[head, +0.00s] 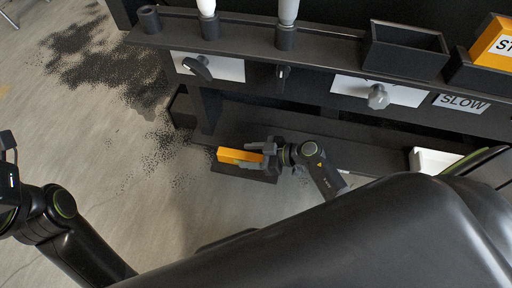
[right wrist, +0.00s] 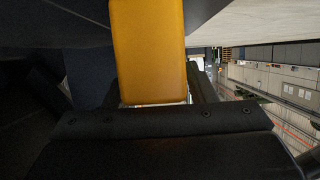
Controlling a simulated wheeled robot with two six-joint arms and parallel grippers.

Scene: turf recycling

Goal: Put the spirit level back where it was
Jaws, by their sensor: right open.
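The spirit level, an orange block-like bar (head: 236,155), lies low beside the dark shelving, over a dark tray-like holder (head: 240,172). My right gripper (head: 267,152) is at the bar's right end, with its jaws open around that end. In the right wrist view the orange bar (right wrist: 150,50) runs from the top edge down to the dark gripper body, its near end close to the palm. Whether the bar rests fully in the holder is hidden. My left gripper (head: 8,165) is partly cut off at the left edge, away from the bar; its jaws are unclear.
A dark rack holds upright tools in cups (head: 285,38), an empty dark bin (head: 405,50) and an orange box (head: 492,45). Knobs (head: 378,97) and a "SLOW" label (head: 462,103) are on its front. A white box (head: 432,160) stands low right. Open floor lies left, with dark granules (head: 110,75).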

